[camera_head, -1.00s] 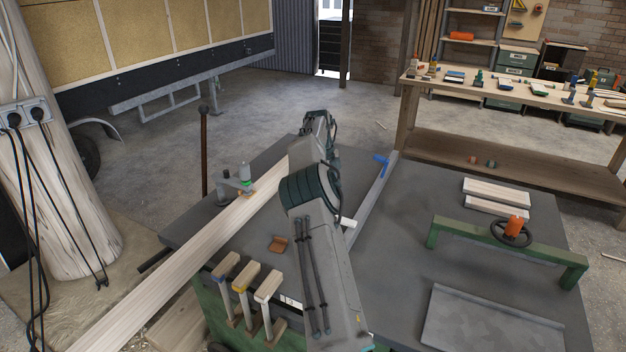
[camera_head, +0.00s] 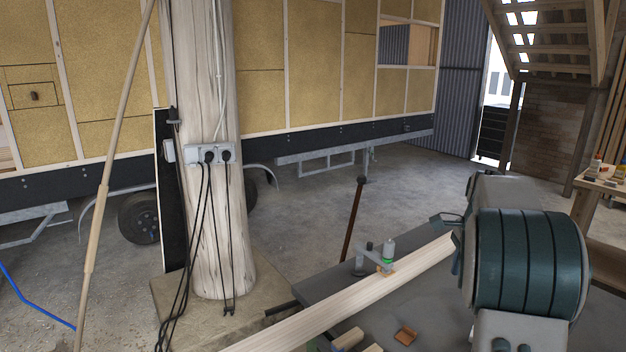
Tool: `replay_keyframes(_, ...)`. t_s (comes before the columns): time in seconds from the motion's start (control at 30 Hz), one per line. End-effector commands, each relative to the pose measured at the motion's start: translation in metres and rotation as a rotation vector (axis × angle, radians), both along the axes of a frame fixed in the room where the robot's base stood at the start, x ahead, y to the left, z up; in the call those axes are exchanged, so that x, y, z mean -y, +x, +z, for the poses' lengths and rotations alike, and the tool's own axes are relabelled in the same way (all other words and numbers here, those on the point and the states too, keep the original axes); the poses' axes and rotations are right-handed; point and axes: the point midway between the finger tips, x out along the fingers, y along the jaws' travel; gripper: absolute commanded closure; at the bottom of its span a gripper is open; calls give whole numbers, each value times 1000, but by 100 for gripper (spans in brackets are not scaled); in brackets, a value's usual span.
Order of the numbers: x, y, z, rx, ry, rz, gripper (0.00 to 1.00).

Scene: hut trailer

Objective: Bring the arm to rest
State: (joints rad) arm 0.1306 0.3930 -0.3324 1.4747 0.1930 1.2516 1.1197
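My arm (camera_head: 528,262) fills the lower right of the head view, a grey link with a dark green ribbed section. It rises over a dark workbench top (camera_head: 440,322). My gripper is not in view, so its state and anything in it are hidden. A long pale plank (camera_head: 350,302) lies across the bench to the left of my arm and runs past the bench edge. A small device with a green band (camera_head: 388,256) stands at the plank's far side.
A wooden post (camera_head: 215,120) with sockets and hanging black cables stands on the left. A leaning pole (camera_head: 98,215) is further left. The trailer hut (camera_head: 300,80) spans the back. A second bench (camera_head: 590,205) is at the right edge. Concrete floor (camera_head: 310,210) is open behind the workbench.

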Motion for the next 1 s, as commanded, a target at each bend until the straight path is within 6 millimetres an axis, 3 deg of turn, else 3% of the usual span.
replay_keyframes(0.1, -32, -31, 14, 40, 2, 194, 53)
replay_keyframes(0.3, -81, -86, 25, 99, -25, 537, 53)
replay_keyframes(0.6, -145, -180, 15, 170, -128, 1067, 53)
replay_keyframes(0.8, -172, -237, -6, 189, -226, 1391, 53)
replay_keyframes(1.0, -182, -267, -23, 189, -290, 1569, 53)
